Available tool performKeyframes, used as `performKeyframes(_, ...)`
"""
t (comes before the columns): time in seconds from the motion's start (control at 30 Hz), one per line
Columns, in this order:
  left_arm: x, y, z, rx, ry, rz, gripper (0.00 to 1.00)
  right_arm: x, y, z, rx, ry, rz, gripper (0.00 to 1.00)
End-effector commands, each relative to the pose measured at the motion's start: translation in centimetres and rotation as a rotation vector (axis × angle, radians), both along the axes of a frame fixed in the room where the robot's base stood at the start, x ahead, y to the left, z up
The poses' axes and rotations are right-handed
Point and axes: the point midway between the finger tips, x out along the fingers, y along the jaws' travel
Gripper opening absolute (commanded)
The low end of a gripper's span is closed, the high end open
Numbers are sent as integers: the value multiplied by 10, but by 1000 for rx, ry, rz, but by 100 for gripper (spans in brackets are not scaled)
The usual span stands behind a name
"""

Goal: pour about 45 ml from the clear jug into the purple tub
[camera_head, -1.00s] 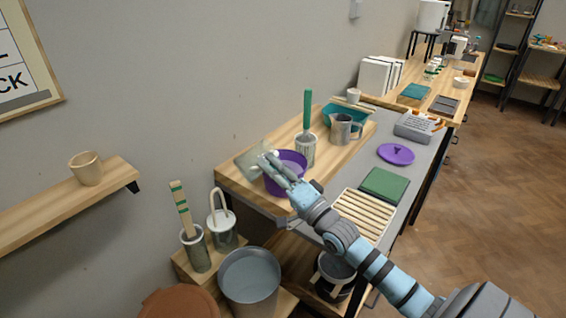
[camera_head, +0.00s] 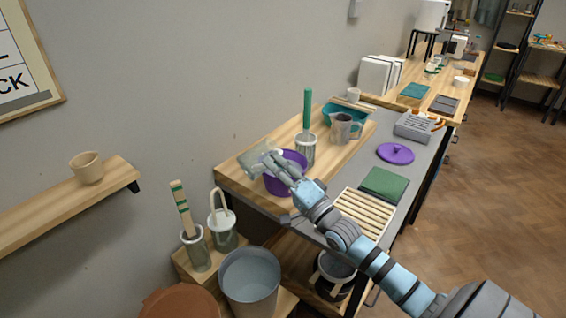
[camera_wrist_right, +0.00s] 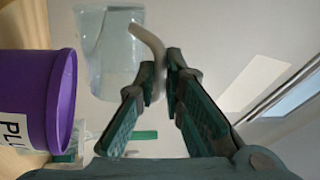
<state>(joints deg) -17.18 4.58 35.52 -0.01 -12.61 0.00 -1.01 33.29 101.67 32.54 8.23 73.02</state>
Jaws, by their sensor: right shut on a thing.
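The clear jug (camera_head: 254,160) is held tilted, up at the left rim of the purple tub (camera_head: 284,187), which stands on the near end of the wooden board. My right gripper (camera_head: 274,161) is shut on the jug's handle. In the right wrist view the handle (camera_wrist_right: 152,44) runs between the fingers (camera_wrist_right: 160,72), with the pale see-through jug body (camera_wrist_right: 112,55) beyond. The tub (camera_wrist_right: 30,98), with a partly readable label, fills the left of that view. No stream is clear to me, and the tub's inside is mostly hidden. My left gripper is out of view.
Behind the tub stand a container with a green-handled brush (camera_head: 307,150), a grey pitcher (camera_head: 341,128) and a teal basin (camera_head: 357,113). A purple lid (camera_head: 395,153), green mat (camera_head: 384,183) and slatted rack (camera_head: 362,212) lie to the right. A metal bucket (camera_head: 250,285) stands below.

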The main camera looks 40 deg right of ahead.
Motion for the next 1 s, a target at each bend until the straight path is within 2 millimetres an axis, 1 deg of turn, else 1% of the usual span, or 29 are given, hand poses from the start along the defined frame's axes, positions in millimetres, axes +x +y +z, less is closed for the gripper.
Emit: performKeyframes(1.0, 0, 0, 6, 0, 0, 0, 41, 0, -11, 5, 65, -7, 3, 0)
